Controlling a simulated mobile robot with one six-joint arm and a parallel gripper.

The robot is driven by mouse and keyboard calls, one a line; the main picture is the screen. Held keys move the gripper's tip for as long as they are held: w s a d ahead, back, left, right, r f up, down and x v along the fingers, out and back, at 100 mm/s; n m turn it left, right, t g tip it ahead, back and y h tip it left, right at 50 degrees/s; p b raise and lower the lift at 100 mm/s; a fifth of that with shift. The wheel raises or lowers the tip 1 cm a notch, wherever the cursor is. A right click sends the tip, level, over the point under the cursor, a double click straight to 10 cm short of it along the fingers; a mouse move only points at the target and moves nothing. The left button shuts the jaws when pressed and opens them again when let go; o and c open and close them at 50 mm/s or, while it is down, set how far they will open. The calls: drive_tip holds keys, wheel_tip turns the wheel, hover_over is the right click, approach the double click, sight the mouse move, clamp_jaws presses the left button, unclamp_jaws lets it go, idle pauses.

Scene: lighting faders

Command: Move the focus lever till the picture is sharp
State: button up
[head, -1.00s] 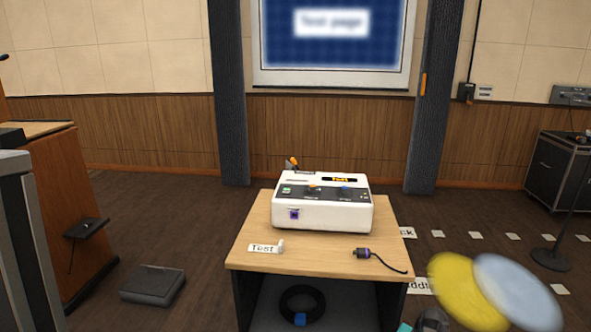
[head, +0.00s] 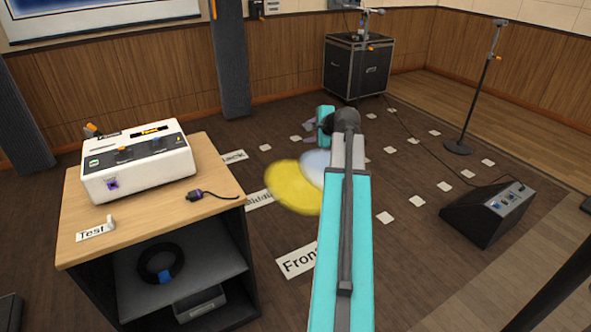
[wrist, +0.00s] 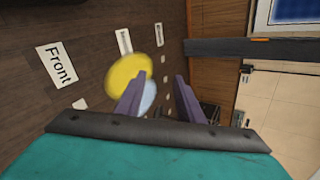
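A white projector (head: 138,178) stands on a small wooden-topped table (head: 150,222) at the left of the head view. The screen's blue corner also shows in the wrist view (wrist: 294,11). My gripper (wrist: 160,78) is open and empty, over the floor, well right of the projector.
A plug with a cable (head: 203,195) and a "Test" card (head: 95,231) lie on the table. A coiled cable (head: 161,263) is on the shelf below. Yellow (head: 293,187) and pale light spots lie on the floor. A floor monitor (head: 487,213) and a flight case (head: 356,68) stand right.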

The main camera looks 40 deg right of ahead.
wheel_tip(320, 180, up, 9)
drive_tip(key=w+d+m+t, duration=0.2)
drive_tip(key=m, duration=0.8)
drive_tip(key=shift+w+d+m+h, duration=0.2)
drive_tip(key=shift+d+m+h, duration=0.1)
drive_tip(key=shift+d+h, duration=0.1)
drive_tip(key=shift+s, duration=0.1)
drive_tip(key=shift+c, duration=0.5)
